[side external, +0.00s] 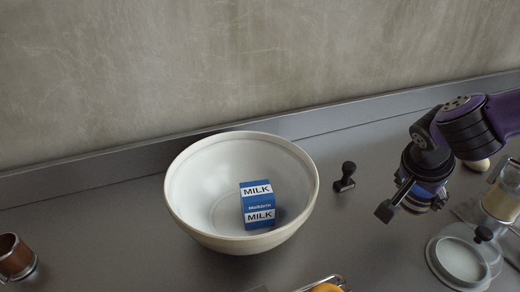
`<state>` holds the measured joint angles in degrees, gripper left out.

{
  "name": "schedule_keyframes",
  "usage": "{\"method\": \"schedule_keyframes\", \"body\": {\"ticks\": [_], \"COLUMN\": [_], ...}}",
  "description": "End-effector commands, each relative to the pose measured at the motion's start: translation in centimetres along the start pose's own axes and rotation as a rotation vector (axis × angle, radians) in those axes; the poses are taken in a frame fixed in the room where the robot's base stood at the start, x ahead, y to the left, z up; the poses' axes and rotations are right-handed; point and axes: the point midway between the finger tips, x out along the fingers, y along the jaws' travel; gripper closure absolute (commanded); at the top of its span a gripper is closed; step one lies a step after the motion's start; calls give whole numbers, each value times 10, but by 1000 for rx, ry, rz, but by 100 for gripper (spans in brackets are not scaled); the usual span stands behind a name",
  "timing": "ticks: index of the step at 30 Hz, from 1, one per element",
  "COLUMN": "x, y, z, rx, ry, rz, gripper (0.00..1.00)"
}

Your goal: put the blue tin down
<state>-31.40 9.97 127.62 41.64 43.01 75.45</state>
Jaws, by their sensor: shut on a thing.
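My gripper (412,193) is at the right of the side external view, pointing down. It is shut on the blue tin (432,190), which has a blue side with yellowish bands low down. The gripper's dark fingers and body hide much of the tin. It appears to be held above the grey worktop, though I cannot tell the exact gap under it.
A large white bowl (190,215) stands at centre-left with a blue and white milk carton (257,204) inside. A small black stamp-like tool (345,177) stands between bowl and gripper. A copper-coloured cup (14,257) is at far left.

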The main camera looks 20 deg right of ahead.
Motion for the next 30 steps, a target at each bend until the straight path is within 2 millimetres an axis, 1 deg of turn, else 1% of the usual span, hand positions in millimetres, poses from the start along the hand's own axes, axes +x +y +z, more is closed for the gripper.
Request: {"method": "schedule_keyframes", "body": {"ticks": [1,3,6,8,11,16,19,29,30], "x": [13,27,40,44,53,76,81,83,83], "y": [0,-2,-4,-5,-5,-5,-6,-6,-6], "z": [-8,-15,-22,-24,-21,-8,-5,-3,-3], "rx": [4,3,0,-1,-6,-7,-5,-4,-4], "ry": [2,0,0,0,0,0,0,0,0], "rz": [8,6,3,1,2,2,-1,-2,-2], "gripper": [78,78,78,78,78,78,78,78,17]}}
